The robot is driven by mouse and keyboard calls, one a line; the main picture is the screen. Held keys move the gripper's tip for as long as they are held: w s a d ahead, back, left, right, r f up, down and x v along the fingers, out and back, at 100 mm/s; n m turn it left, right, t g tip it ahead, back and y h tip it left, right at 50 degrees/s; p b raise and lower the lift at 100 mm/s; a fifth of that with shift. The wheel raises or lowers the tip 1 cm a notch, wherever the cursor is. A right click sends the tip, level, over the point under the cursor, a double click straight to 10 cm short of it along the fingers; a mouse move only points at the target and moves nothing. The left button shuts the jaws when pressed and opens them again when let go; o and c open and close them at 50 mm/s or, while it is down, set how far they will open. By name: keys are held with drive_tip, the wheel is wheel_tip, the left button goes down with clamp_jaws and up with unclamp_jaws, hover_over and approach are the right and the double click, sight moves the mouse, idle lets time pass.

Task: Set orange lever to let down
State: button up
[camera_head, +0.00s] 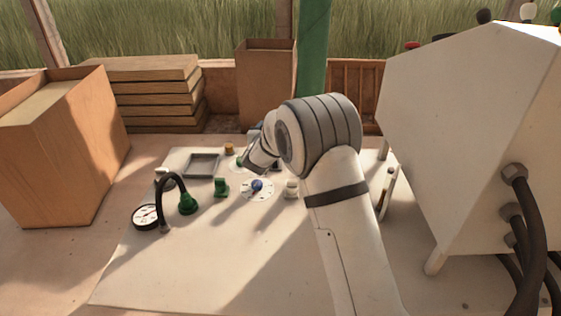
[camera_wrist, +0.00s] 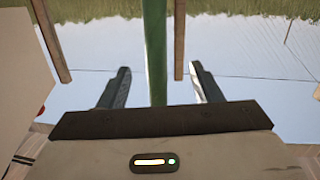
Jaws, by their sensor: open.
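My gripper (camera_wrist: 161,85) is open in the wrist view, with its two fingers apart and nothing between them. In the head view my arm reaches over the pale panel (camera_head: 130,275), and its wrist end hides part of the panel's far side. A small orange-brown piece (camera_head: 229,149) stands at the panel's far side, left of my wrist. It is too small to tell whether it is the orange lever or how it is set. The wrist view looks out at a green post, sky and grass, and shows no orange lever.
A gauge (camera_head: 146,216), a green fitting with a black hose (camera_head: 188,203), a blue knob on a dial (camera_head: 257,185) and a grey tray (camera_head: 202,166) are on the panel. A large white cabinet (camera_head: 460,130) stands right. A wooden box (camera_head: 60,160) stands left.

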wheel_tip(320, 180, down, 15)
drive_tip(key=h+b, duration=0.2)
drive_tip(key=shift+m+t, duration=0.3)
drive_tip(key=shift+t, duration=0.1)
drive_tip(key=x, duration=0.4)
drive_tip(key=a+x, duration=0.1)
drive_tip(key=x, duration=0.1)
drive_tip(key=shift+w+r, duration=0.2)
drive_tip(key=shift+w, duration=0.2)
drive_tip(key=shift+x, duration=0.85)
